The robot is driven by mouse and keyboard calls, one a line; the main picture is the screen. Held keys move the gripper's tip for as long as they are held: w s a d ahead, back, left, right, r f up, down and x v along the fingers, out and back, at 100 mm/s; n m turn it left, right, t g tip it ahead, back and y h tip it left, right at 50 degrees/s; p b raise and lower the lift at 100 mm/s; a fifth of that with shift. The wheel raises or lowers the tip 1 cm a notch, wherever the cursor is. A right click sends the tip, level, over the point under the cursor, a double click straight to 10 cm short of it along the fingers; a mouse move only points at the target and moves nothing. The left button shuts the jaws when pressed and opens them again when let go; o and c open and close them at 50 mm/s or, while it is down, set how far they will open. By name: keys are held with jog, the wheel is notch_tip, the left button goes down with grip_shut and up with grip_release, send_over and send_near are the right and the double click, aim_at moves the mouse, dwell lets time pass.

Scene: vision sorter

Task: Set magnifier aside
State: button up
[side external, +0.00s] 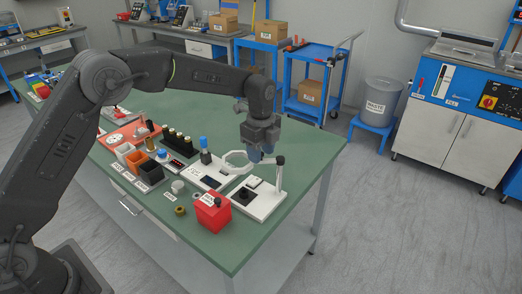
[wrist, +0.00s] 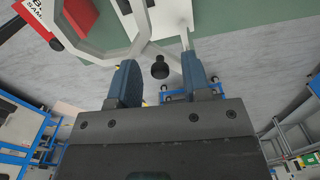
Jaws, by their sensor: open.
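The magnifier (side external: 236,169) is a pale ring on an upright post with a dark knob, standing over a white base plate at the right end of the green table in the side view. My gripper (side external: 261,156) is above this plate, right beside the ring and left of the post. In the wrist view my gripper (wrist: 160,72) has its two blue fingers apart. The dark knob (wrist: 160,68) shows between them, and the pale magnifier frame (wrist: 114,47) runs along their far side. Whether a finger touches the frame I cannot tell.
A red box (side external: 213,212) stands close in front of the magnifier.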

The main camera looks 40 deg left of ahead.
grip_shut()
dwell(0.3)
jog(key=shift+s, duration=0.1)
jog(key=shift+s+d+n, duration=0.3)
jog(key=shift+d+n, duration=0.4)
jog(key=shift+n, duration=0.95)
jog(key=shift+s+d+n, duration=0.25)
jog(key=shift+d+n, duration=0.4)
jog(key=shift+n, duration=1.05)
jog(key=shift+s+d+n, duration=0.3)
jog(key=shift+d+n, duration=0.4)
jog(key=shift+n, duration=0.95)
grip_release()
